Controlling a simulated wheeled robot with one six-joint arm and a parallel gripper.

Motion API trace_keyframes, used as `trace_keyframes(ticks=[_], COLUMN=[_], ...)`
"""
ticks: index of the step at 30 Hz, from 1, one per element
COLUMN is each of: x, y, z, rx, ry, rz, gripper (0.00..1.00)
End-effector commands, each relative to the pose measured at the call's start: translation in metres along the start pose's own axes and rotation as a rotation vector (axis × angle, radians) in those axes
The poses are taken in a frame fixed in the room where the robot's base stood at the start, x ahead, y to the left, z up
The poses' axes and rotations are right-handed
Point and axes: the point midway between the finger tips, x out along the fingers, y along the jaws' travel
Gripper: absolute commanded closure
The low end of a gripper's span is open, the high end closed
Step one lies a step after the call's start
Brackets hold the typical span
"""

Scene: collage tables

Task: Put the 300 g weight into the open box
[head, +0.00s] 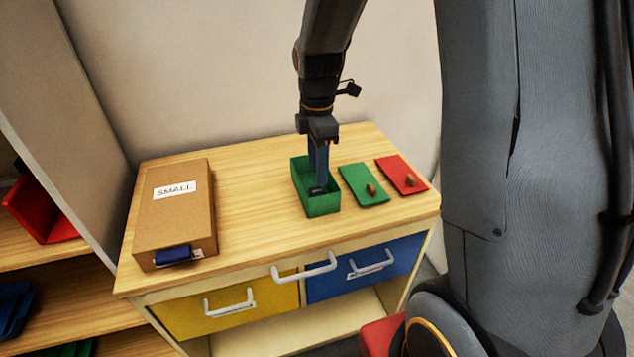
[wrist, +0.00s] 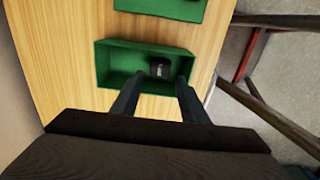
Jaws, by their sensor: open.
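The open green box (head: 322,207) stands on the wooden table top, right of its middle; it also shows in the wrist view (wrist: 115,70). A small dark weight (wrist: 160,67) lies inside it, near one end; its marking is too small to read. In the head view the weight (head: 317,191) shows just under my fingers. My gripper (head: 319,181) reaches down into or just over the box from above. In the wrist view my gripper (wrist: 160,79) has its two fingers apart, with the weight just beyond the gap between the tips.
A cardboard box (head: 190,225) marked SMALL stands at the left. Yellow (head: 240,322) and blue (head: 385,283) drawers are below. The table between the boxes is clear.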

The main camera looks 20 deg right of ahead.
Motion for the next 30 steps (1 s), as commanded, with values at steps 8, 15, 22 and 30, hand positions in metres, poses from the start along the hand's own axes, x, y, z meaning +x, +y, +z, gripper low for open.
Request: trace_keyframes(ticks=[8,15,22,30], x=[-0.044,-0.055,-0.038,-0.014], y=[0.001,-0.005,-0.046,-0.108], z=[0.000,0.000,0.000,-0.001], rx=[0.000,0.054,0.499,1.174], ry=[0.000,0.000,0.008,0.046], rz=[0.003,0.003,0.030,0.068], gripper=[0.60,0.60,0.60,0.60])
